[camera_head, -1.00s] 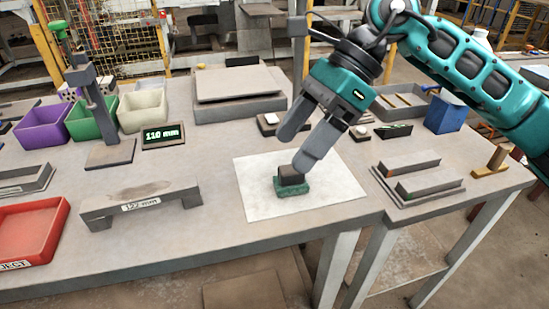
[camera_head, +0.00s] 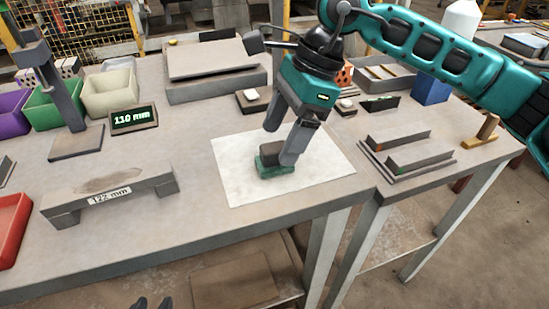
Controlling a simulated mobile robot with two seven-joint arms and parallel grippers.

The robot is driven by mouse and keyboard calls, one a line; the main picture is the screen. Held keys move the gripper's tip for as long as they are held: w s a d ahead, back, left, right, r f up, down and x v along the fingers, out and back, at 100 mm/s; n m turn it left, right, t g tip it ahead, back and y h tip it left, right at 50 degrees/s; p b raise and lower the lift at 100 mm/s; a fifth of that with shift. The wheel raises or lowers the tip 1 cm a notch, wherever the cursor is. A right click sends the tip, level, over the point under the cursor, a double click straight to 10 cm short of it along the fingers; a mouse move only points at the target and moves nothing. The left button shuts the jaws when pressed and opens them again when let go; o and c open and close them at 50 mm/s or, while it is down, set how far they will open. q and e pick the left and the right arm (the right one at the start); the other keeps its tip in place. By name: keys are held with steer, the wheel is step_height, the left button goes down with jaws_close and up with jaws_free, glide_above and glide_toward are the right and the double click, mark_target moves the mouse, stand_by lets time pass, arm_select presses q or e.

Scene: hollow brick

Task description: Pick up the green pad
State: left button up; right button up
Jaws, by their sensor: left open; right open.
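The green pad (camera_head: 277,171) lies on a white sheet on the table, with a dark block (camera_head: 272,151) on top of it. My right gripper (camera_head: 279,143) reaches down over the sheet from the right, open and empty. One of its fingers overlaps the right side of the pad and block in the picture; the other is behind and above them. I cannot tell whether the near finger touches them. My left gripper (camera_head: 152,303) shows only as two dark fingertips, apart, at the bottom edge, in front of the table.
The white sheet (camera_head: 325,178) has free room around the pad. A grey bridge-shaped gauge marked 122 mm (camera_head: 150,178) stands to the left, near a display reading 110 mm (camera_head: 134,118). A slotted grey fixture (camera_head: 418,155) is on the right. Coloured bins are at far left.

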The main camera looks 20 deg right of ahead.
mark_target(277, 146)
steer(key=x, duration=0.4)
steer(key=shift+s, duration=0.1)
steer(key=shift+c, duration=0.3)
steer(key=shift+c, duration=0.7)
steer(key=c, duration=0.9)
steer(key=shift+c, duration=0.2)
steer(key=shift+r, duration=0.15)
step_height(277, 146, up, 20)
steer(key=p, duration=0.3)
